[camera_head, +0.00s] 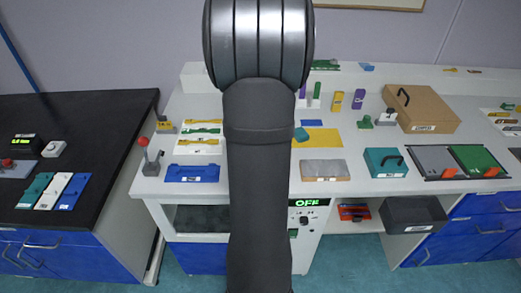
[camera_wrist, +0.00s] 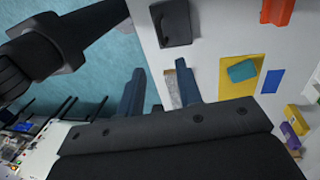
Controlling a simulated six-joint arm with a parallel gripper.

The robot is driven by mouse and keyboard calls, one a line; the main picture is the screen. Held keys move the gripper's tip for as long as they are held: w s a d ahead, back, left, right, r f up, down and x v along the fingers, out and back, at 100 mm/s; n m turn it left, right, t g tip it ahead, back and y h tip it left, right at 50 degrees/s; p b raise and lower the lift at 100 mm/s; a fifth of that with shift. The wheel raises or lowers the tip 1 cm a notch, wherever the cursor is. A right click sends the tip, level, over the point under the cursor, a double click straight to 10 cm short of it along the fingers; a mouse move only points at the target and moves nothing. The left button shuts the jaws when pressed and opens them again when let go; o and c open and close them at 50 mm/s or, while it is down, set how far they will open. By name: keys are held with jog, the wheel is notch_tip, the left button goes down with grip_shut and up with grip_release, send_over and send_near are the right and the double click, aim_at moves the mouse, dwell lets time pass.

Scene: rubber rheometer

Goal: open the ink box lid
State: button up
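Two lidded-looking boxes could be the ink box, and I cannot read a name on either. A teal box (camera_head: 387,162) with a dark handle on top stands near the bench's front edge in the head view; it looks shut. A dark flat box (camera_wrist: 171,22) with a handle shows at the top of the wrist view, near the bench edge. My gripper (camera_wrist: 160,70) is open in the wrist view, its two fingers apart with nothing seen between them. The fingers point toward the bench edge and a grey block, apart from both boxes. My arm hides the gripper in the head view.
The grey block (camera_head: 325,170) lies left of the teal box. A yellow mat (camera_head: 322,138) with a small teal block (camera_wrist: 242,71) is behind it. A large brown box (camera_head: 421,108) stands farther back. Grey and green panels (camera_head: 436,160) lie to the right.

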jog(key=s+f, duration=0.1)
jog(key=f, duration=0.8)
jog(key=s+f, duration=0.1)
jog(key=f, duration=0.3)
jog(key=shift+s+f, duration=0.15)
jog(key=shift+s, duration=0.2)
jog(key=shift+c, duration=0.4)
grip_shut()
